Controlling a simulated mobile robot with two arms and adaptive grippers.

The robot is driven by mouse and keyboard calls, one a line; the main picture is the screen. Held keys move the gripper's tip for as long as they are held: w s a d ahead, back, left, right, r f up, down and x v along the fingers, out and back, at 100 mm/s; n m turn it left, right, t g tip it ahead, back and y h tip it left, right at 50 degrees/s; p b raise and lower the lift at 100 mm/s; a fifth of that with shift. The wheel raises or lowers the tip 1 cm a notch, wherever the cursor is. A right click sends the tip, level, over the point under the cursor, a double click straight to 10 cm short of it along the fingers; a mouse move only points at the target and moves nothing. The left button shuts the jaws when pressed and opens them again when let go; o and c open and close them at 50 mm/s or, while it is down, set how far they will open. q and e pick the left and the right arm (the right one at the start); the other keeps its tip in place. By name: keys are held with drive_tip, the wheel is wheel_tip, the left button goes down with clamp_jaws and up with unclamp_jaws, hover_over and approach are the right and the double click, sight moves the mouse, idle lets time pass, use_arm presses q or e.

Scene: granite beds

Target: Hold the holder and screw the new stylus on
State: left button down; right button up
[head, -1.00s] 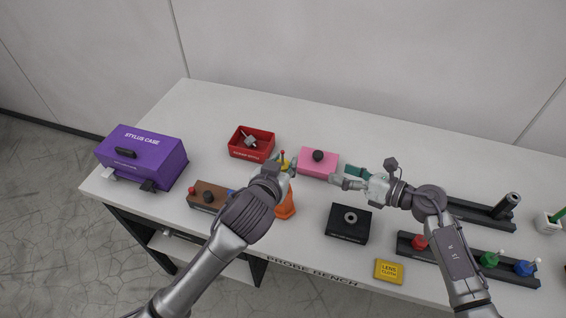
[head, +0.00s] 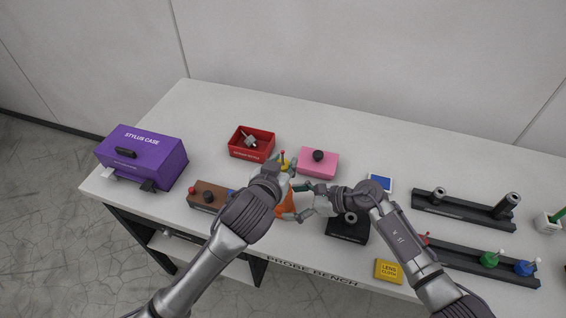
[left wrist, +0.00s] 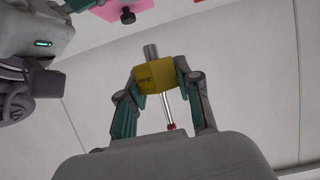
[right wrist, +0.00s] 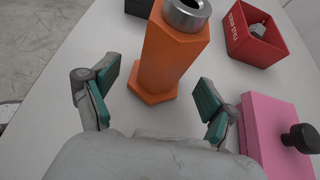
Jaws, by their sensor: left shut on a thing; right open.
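The new stylus, a yellow hexagonal body (left wrist: 152,79) with a metal stud and a thin red-tipped stem, is in my left gripper (left wrist: 156,85), which is shut on it. In the head view this yellow body (head: 287,165) is above the bench. The holder, an orange hexagonal post with a metal ring on top (right wrist: 170,52), stands upright on the bench; it is partly hidden in the head view (head: 285,210). My right gripper (head: 300,201) is open beside the holder. In the right wrist view its fingers spread to either side of the holder, apparently without touching it.
A pink block with a black knob (head: 318,162) and a red tray (head: 250,143) stand behind. A brown block (head: 208,196) and purple case (head: 142,158) are left. A black block (head: 346,228), yellow lens cloth (head: 389,271) and dark racks (head: 470,207) are right.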

drive_tip(key=shift+x, duration=1.2)
drive_tip(key=c, duration=1.5)
use_arm(q)
drive_tip(key=shift+f, duration=0.1)
use_arm(e)
drive_tip(key=shift+s+f, duration=0.1)
drive_tip(key=shift+f, duration=0.05)
drive_tip(key=o, duration=0.7)
drive_tip(key=c, duration=0.7)
use_arm(q)
drive_tip(key=shift+f, duration=0.1)
